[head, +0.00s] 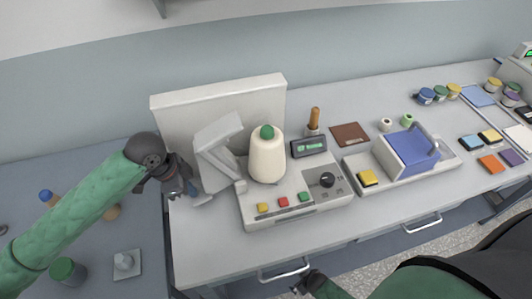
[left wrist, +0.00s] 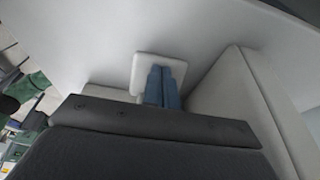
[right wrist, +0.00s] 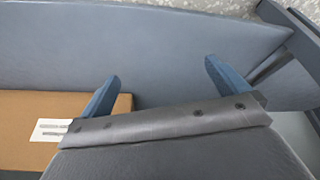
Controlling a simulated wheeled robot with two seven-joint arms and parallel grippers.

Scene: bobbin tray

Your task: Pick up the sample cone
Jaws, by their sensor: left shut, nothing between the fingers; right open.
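The sample cone (head: 267,160) is a cream cone with a green top, standing upright on the grey-white machine (head: 330,207) on the table. My left gripper (head: 203,199) is left of the cone, beside the machine's tilted grey-white arm (head: 217,150), and does not touch the cone. Its blue fingers (left wrist: 163,85) are shut and empty in the left wrist view, in front of a small white block (left wrist: 143,66); contact is unclear. The cone is not recognisable in either wrist view. My right gripper (right wrist: 160,85) is open and empty, low by the table's front.
A white upright panel (head: 180,107) stands behind the cone. Right of it are a brown-handled tool (head: 314,120), a blue-topped device (head: 412,147) and several small jars and swatches. A cardboard box (right wrist: 30,110) lies below the right gripper. Table space in front of the machine is narrow.

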